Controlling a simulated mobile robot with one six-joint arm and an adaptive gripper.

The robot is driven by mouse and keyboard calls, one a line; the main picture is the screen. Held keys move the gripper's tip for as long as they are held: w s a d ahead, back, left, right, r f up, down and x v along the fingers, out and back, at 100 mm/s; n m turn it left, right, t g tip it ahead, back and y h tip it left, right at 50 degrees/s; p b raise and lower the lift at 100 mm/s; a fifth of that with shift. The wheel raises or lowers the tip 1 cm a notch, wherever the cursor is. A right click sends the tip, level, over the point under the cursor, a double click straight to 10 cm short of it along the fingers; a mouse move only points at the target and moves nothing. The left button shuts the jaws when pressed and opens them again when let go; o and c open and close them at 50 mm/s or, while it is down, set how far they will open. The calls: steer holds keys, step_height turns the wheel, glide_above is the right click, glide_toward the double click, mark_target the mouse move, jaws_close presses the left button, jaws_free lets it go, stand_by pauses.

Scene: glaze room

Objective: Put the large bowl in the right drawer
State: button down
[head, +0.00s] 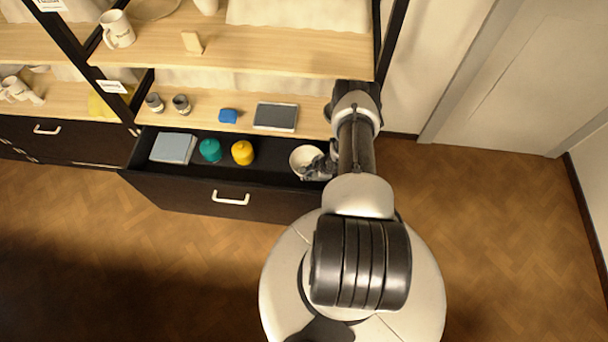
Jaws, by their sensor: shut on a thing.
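A white bowl (304,157) is at the right end of the open right drawer (185,192). My gripper (314,171) is shut on the right side of the bowl, and my arm comes in over the drawer's right end. The bowl appears within the drawer's outline, but I cannot tell whether it rests on the drawer floor or is held just above it. Part of the bowl's right side is hidden by my gripper.
The drawer also holds a light blue book-like block (173,148), a teal item (210,150) and a yellow item (243,152). The shelf above carries two small cups, a blue object (228,116) and a dark tablet-like panel (275,116). Drawer space between yellow item and bowl is clear.

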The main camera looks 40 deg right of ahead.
steer(key=shift+w+a+f+b, duration=0.2)
steer(key=shift+w+f+b, duration=0.15)
steer(key=shift+w, duration=0.2)
steer(key=shift+w+a+f+b, duration=0.15)
steer(key=shift+w+f+b, duration=0.15)
steer(key=shift+w, duration=0.25)
steer(key=shift+r, duration=0.1)
steer(key=c, duration=2.1)
jaws_free()
steer(key=shift+s+f, duration=0.1)
steer(key=shift+f, duration=0.1)
steer(key=shift+c, duration=0.2)
steer(key=o, duration=0.5)
steer(key=shift+c, duration=0.2)
